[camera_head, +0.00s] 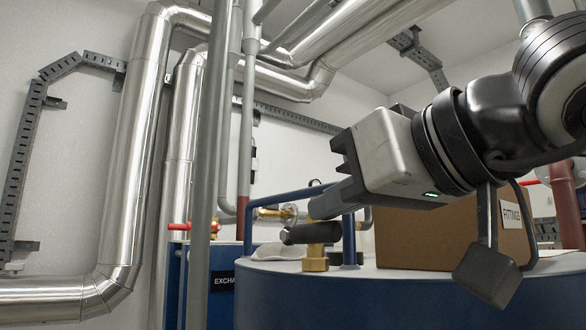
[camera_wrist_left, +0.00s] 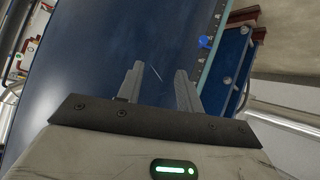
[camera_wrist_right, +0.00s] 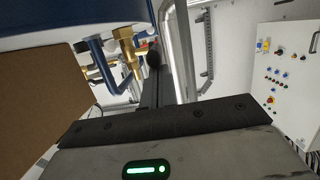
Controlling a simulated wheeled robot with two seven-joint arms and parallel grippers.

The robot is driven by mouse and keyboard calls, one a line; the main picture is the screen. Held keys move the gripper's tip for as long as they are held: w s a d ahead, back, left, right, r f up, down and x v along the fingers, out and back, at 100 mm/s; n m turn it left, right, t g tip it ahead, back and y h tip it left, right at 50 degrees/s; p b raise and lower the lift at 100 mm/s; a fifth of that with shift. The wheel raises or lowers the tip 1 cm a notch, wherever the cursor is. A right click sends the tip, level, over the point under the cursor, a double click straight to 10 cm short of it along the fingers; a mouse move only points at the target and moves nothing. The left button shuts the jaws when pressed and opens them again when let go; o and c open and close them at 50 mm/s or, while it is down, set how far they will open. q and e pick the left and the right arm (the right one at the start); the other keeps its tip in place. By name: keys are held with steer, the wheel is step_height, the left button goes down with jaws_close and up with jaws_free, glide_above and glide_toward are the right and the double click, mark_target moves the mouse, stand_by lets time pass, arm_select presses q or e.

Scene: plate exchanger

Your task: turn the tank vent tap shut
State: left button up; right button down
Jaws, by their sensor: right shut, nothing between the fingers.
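The tank vent tap (camera_head: 315,260) is a brass fitting on the blue tank's pale top, with a black bar-like handle (camera_head: 302,234) lying roughly level. The brass tap (camera_wrist_right: 128,48) also shows in the right wrist view, with the dark handle end (camera_wrist_right: 153,58) at the fingers. My right gripper (camera_head: 318,206) is shut and empty, its fingers just above and beside the handle; I cannot tell whether they touch it. The fingers (camera_wrist_right: 160,60) show together in the right wrist view. My left gripper (camera_wrist_left: 158,78) is open and empty over a blue surface, out of the head view.
A cardboard box (camera_head: 430,236) labelled FITTINGS stands on the blue tank (camera_head: 400,298), right of the tap. A blue rail (camera_head: 290,195) and another brass valve (camera_head: 275,212) are behind the tap. A vertical grey pipe (camera_head: 207,150) and a red-handled valve (camera_head: 181,227) are left.

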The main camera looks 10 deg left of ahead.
stand_by(0.4)
